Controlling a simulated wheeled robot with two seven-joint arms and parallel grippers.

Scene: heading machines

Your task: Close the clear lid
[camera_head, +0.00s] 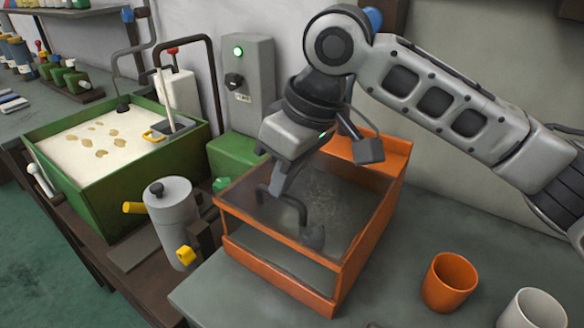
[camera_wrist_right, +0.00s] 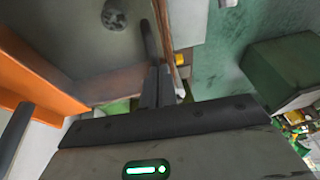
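The orange box (camera_head: 283,283) stands on the grey bench with its clear lid (camera_head: 335,200) sloping across the top. The lid's orange front rail (camera_head: 275,236) is above the box's lower front wall, with an open-looking gap between them. A dark bent handle (camera_head: 295,205) sits on the lid. My right gripper (camera_head: 279,185) comes down from above. My left gripper is out of view.
An orange cup (camera_head: 449,283) and a pale cup (camera_head: 532,312) stand right of the box. A grey canister (camera_head: 172,212) with yellow parts stands left. Behind it is a green tank (camera_head: 95,200) of pale liquid. A grey control box (camera_head: 247,75) is behind.

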